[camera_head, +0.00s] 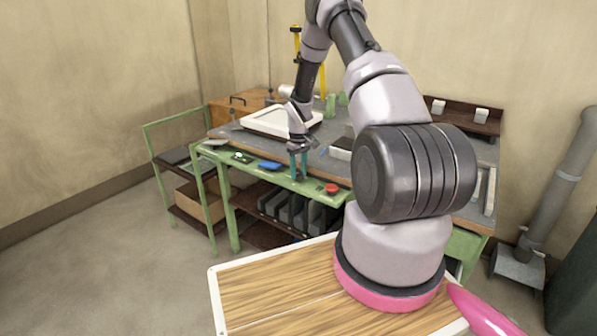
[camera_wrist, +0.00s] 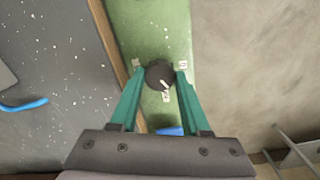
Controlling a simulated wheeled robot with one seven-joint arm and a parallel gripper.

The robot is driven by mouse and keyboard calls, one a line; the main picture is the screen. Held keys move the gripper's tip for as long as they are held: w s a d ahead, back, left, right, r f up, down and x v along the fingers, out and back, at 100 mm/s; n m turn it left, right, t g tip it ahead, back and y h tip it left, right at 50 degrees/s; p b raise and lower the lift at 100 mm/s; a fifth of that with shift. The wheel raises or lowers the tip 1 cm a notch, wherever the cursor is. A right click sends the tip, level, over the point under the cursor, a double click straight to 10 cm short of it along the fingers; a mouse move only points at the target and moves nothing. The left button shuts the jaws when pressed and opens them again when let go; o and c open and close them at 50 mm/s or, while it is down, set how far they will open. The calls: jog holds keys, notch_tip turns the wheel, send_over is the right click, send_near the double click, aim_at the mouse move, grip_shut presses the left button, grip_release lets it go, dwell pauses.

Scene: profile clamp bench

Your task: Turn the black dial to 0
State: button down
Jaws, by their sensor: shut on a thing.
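The black dial (camera_wrist: 160,74) sits on the green front strip of the bench in the wrist view. It is round, with a pale pointer mark that slants toward the lower right. Small white labels stand around it on the left, right and below; their characters are too small to read surely. My gripper (camera_wrist: 160,76) has its two teal fingers on either side of the dial, shut on it. In the head view my gripper (camera_head: 298,172) reaches down to the bench's front edge, and the dial is hidden there.
The green strip (camera_head: 255,164) also bears a blue thing (camera_head: 270,166) and a red button (camera_head: 331,188). A white tray (camera_head: 268,133) lies on the grey bench top behind. A blue handle (camera_wrist: 25,105) shows at the left in the wrist view. Open floor lies in front.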

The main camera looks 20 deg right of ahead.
aim_at(298, 173)
jog(key=n, duration=0.6)
jog(key=shift+n, duration=0.3)
jog(key=n, duration=0.5)
jog(key=shift+w+n, duration=0.1)
jog(key=shift+n, duration=0.2)
jog(key=shift+c, duration=1.8)
grip_release()
jog(key=shift+r, duration=0.1)
notch_tip(298, 173, up, 11)
